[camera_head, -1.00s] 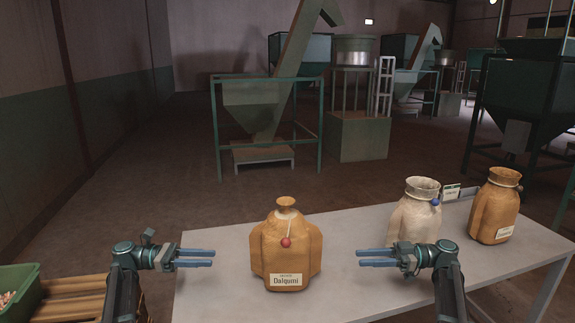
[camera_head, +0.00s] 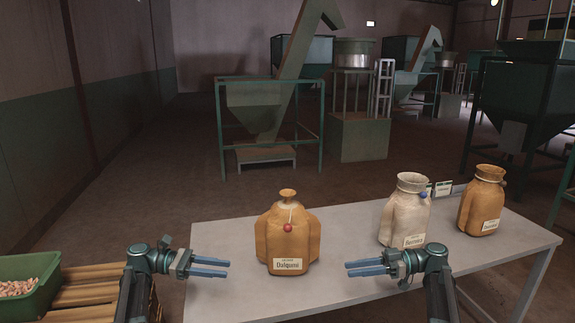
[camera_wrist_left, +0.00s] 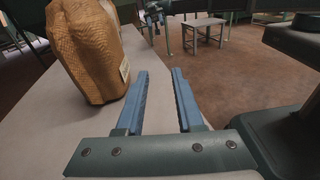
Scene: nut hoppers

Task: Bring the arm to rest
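My left gripper (camera_head: 228,268) is open and empty, just left of the brown Dalgumi sack (camera_head: 287,238). In the left wrist view its blue fingers (camera_wrist_left: 160,72) stand apart with nothing between them, and the brown sack (camera_wrist_left: 92,50) is beside them. My right gripper (camera_head: 347,268) points inward from the right, its two fingers apart and empty. It is to the right of the Dalgumi sack and in front of the white sack (camera_head: 404,214). Neither gripper appears to touch a sack.
The grey table (camera_head: 335,225) holds the sacks, with another brown sack (camera_head: 480,205) and small signs (camera_head: 443,188) at right. A green crate of nuts (camera_head: 40,300) sits on wooden slats (camera_head: 88,292) at lower left. Hopper machines (camera_head: 265,105) stand behind, with open floor between.

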